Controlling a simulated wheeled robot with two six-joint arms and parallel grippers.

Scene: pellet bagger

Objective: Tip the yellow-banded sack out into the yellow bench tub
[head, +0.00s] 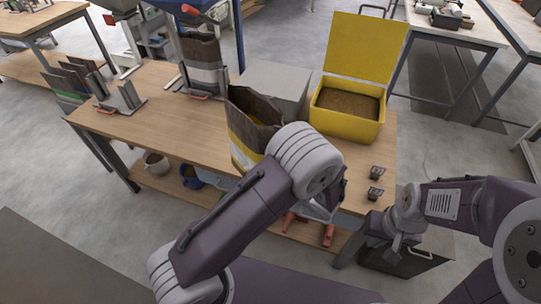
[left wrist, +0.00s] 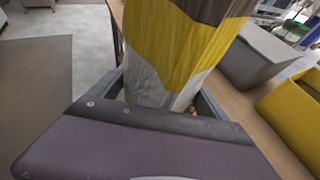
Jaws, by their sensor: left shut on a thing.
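The yellow-banded sack (head: 243,133) has a brown top, a yellow band and a white lower part. It is roughly upright with its mouth open, left of the yellow bench tub (head: 342,124). My left gripper (left wrist: 160,98) is shut on the sack, which also shows in the left wrist view (left wrist: 172,50). In the head view my left wrist hides the grip and the sack's base. The tub's lid (head: 366,46) is up, and brown pellets (head: 348,103) lie inside. My right gripper (head: 392,243) is low at the right, apart from sack and tub; its jaw gap is unclear.
A grey box (head: 275,84) stands on the bench (head: 150,118) behind the sack, left of the tub. Another brown-and-white sack (head: 202,62) stands at the back. Two small dark items (head: 375,183) sit at the bench's right front. The bench's left middle is clear.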

